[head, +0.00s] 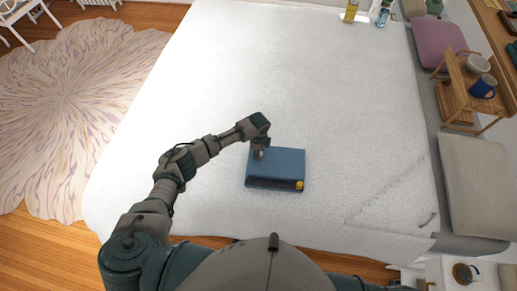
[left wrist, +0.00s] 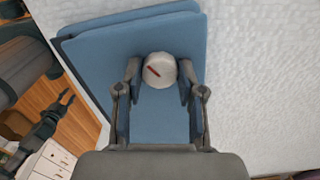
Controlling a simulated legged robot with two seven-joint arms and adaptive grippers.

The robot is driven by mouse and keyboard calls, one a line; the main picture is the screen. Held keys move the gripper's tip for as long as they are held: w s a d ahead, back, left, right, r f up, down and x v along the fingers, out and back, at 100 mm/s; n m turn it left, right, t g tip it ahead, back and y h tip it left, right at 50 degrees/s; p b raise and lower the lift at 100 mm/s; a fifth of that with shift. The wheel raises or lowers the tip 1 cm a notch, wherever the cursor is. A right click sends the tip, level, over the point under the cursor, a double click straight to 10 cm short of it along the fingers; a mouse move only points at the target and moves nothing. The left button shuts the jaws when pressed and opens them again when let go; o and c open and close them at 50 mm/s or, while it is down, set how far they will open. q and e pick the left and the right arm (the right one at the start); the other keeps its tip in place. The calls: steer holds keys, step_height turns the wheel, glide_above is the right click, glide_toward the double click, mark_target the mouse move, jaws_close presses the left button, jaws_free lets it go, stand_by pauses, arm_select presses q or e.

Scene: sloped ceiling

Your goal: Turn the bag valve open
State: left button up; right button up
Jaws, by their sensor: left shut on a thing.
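The blue bag (head: 278,166) lies flat on a white bed-like surface in front of me, looking like a blue box with a yellow piece at its near right corner. Its valve is a round white knob with a red line mark, seen between the fingers in the left wrist view (left wrist: 160,70). The red line slants up to the left. My left gripper (head: 259,153) reaches down at the bag's far left corner, its fingers on both sides of the knob, shut on it. My right gripper (left wrist: 50,115) seems to show at the left of the left wrist view, small and away from the bag.
The white surface (head: 270,80) is clear around the bag. Bottles (head: 351,12) stand at its far edge. A wooden stand with a blue mug (head: 483,86) and a pink cushion (head: 437,42) are at the right. A patterned rug (head: 65,105) lies on the left floor.

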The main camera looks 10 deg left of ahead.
arm_select(q)
steer(key=n+p, duration=0.4)
steer(key=n, duration=0.2)
steer(key=shift+d+r+n, duration=0.1)
steer(key=shift+r+n, duration=0.05)
steer(key=shift+n, duration=0.15)
steer(key=n+p, duration=0.2)
steer(key=n, duration=0.2)
steer(key=shift+n+p, duration=0.3)
steer(key=shift+n, duration=0.1)
steer(key=o, duration=1.2)
steer(key=shift+c, duration=0.2)
step_height(320, 180, up, 12)
steer(key=shift+f, duration=0.2)
steer(key=shift+w, duration=0.1)
